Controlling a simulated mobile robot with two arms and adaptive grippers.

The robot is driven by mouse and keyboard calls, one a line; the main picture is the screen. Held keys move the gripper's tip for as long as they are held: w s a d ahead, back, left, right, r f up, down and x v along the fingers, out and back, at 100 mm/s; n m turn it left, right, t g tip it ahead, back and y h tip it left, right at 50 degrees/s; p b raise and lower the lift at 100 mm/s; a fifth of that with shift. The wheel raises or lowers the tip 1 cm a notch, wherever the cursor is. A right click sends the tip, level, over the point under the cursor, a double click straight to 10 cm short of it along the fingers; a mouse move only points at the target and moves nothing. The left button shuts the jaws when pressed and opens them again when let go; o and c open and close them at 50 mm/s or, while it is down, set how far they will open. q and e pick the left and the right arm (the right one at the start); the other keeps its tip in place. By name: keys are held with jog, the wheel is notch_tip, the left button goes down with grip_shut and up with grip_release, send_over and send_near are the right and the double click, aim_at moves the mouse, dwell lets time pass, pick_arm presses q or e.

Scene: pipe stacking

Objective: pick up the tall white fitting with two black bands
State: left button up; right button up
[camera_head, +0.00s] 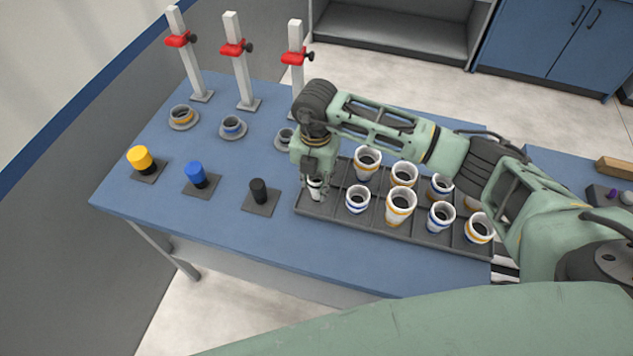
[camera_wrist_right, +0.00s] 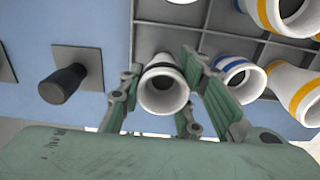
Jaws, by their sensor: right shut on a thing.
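The white fitting with black bands (camera_wrist_right: 163,86) stands in the front left compartment of the dark tray (camera_head: 352,228). In the head view the fitting (camera_head: 315,188) is mostly hidden behind my right gripper (camera_head: 317,190). In the wrist view my right gripper (camera_wrist_right: 180,100) has its green fingers on both sides of the fitting, shut on it. I cannot tell whether the fitting is clear of the tray floor. My left gripper is not in view.
Fittings with blue or orange bands fill other compartments, the nearest a blue-banded one (camera_head: 358,199). A black peg (camera_head: 259,191), a blue peg (camera_head: 196,174) and a yellow peg (camera_head: 140,158) stand to the left. Posts with red clamps (camera_head: 235,48) rise behind.

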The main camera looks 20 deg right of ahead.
aim_at(319, 173)
jog(key=r, duration=0.2)
jog(key=r+b, duration=0.1)
jog(key=shift+s+d+r+b, duration=0.2)
jog(key=shift+s+r+b, duration=0.1)
jog(key=shift+s+r, duration=0.1)
jog(key=s+d+r+b, duration=0.2)
jog(key=s+r, duration=0.4)
jog(key=s, duration=0.4)
jog(key=shift+s+d+r, duration=0.2)
jog(key=shift+d+r, duration=0.15)
jog(key=shift+d, duration=0.15)
jog(key=shift+w, duration=0.1)
